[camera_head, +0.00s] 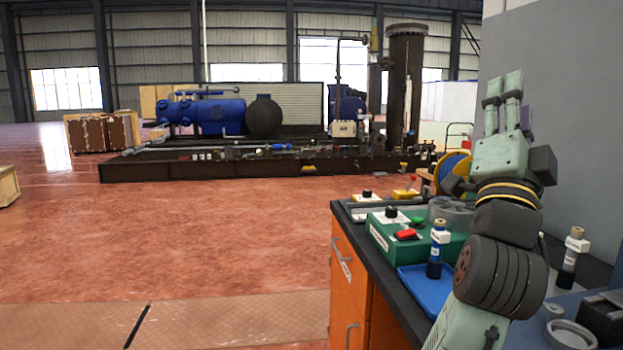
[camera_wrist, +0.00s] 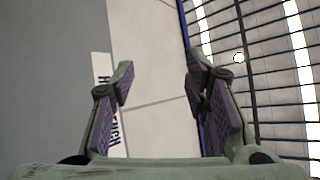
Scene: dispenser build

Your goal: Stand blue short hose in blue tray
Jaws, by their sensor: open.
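A short upright piece (camera_head: 436,252) with a black lower part, a blue band, a white label and a tan top appears to be the blue short hose. It stands upright in the blue tray (camera_head: 420,283) on the workbench; my arm hides the tray's right side. My gripper (camera_head: 503,95) is raised well above the bench, fingers pointing up. In the wrist view my gripper (camera_wrist: 160,85) is open, with nothing between the fingers. The hose and tray are not in the wrist view.
A similar upright piece (camera_head: 570,262) stands right of my arm. A green box (camera_head: 415,240) with a red part sits behind the tray, and a blue and yellow reel (camera_head: 455,170) farther back. A grey wall (camera_head: 580,120) rises at the right. The floor left of the bench is open.

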